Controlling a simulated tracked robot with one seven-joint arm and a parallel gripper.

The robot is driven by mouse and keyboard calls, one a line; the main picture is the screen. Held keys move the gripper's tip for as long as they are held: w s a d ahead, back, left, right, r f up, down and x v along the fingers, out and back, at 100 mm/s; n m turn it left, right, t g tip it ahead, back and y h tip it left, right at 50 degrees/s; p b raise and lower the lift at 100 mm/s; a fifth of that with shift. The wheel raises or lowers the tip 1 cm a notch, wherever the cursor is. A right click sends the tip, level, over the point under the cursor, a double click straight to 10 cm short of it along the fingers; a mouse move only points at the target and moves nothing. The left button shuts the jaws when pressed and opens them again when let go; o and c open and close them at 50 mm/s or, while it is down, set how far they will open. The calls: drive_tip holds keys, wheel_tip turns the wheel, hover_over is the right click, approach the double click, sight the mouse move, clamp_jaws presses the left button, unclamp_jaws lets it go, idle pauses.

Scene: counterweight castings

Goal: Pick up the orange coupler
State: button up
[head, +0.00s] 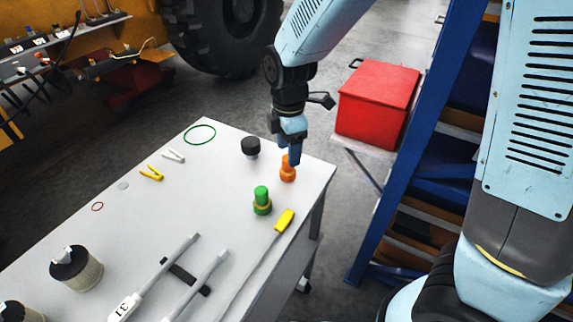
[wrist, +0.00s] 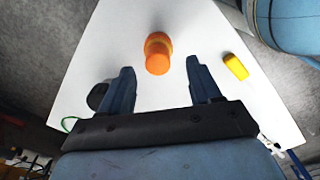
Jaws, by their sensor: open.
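The orange coupler (head: 288,174) stands upright near the right corner of the white table. In the wrist view the orange coupler (wrist: 158,53) shows ahead of the fingertips, between their lines and apart from both. My gripper (head: 291,158) points down over the coupler in the head view, and its fingers hide part of the coupler's top. In the wrist view my gripper (wrist: 160,78) is open, with nothing between its two blue fingers.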

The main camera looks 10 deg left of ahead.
drive_tip(key=shift+w+a+f, duration=0.1)
drive_tip(key=shift+f, duration=1.05)
drive_tip(key=shift+w+f, duration=0.1)
drive_tip(key=shift+f, duration=1.05)
drive_tip(key=c, duration=1.2)
drive_tip(key=shift+o, duration=0.2)
drive_tip(key=shift+r, duration=0.1)
drive_tip(key=r, duration=0.4)
drive_tip(key=shift+s+a, duration=0.15)
drive_tip(key=shift+a, duration=0.15)
drive_tip(key=s+a+r, duration=0.8)
drive_tip(key=a+r, duration=0.1)
drive_tip(key=a, duration=0.1)
drive_tip(key=shift+s+a, duration=0.15)
drive_tip(key=shift+s, duration=0.1)
